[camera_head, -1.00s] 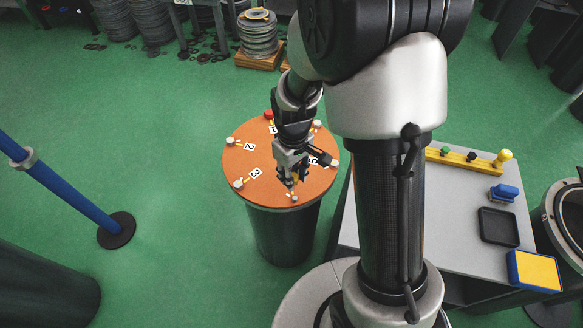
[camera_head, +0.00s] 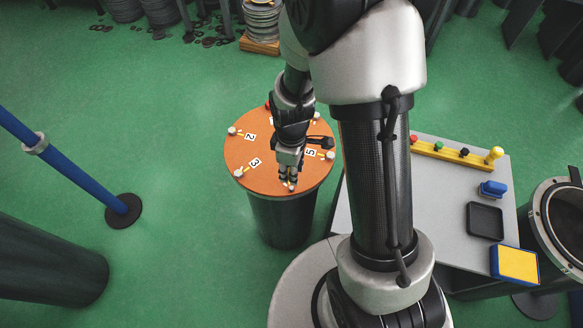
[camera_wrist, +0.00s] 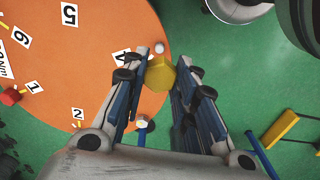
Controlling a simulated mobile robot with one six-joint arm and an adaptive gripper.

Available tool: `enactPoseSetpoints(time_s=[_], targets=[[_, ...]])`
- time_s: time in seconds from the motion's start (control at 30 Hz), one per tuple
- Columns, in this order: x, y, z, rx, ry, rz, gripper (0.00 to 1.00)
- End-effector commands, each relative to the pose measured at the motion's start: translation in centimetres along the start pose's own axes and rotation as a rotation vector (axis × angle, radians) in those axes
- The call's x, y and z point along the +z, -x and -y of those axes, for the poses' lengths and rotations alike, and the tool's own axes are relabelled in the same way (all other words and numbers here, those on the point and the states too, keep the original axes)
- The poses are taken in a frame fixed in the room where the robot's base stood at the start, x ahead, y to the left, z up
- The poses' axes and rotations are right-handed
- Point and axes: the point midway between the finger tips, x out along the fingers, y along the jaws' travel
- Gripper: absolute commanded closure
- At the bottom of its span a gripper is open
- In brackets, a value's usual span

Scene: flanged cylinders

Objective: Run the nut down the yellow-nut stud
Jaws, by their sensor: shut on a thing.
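My gripper (camera_wrist: 158,68) is shut on a yellow hexagonal nut (camera_wrist: 161,75), which sits between the fingertips in the wrist view. In the head view my gripper (camera_head: 289,179) points down over the near rim of the orange round top (camera_head: 264,182). A small pale tip (camera_wrist: 159,47) shows just beyond the nut, near a partly covered label 4. A small pale tip (camera_head: 291,187) also shows just below the fingers in the head view. I cannot tell whether the nut is threaded on a stud. The left finger hides part of the disc.
Other pale-capped posts stand around the disc by labels 2 (camera_head: 250,137), 3 (camera_head: 255,162) and 5 (camera_head: 310,152). A grey table (camera_head: 435,218) with a yellow rail and a black tray (camera_head: 485,220) stands right. A blue barrier pole (camera_head: 75,178) stands left.

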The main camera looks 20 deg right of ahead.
Motion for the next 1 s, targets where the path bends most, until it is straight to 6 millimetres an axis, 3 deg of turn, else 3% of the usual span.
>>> enactPoseSetpoints(time_s=[0.6,1.0], targets=[[0.0,-5.7,0.0,0.0,-0.001,0.0,0.98],[0.0,-6.3,0.0,0.0,-0.001,0.0,0.98]])
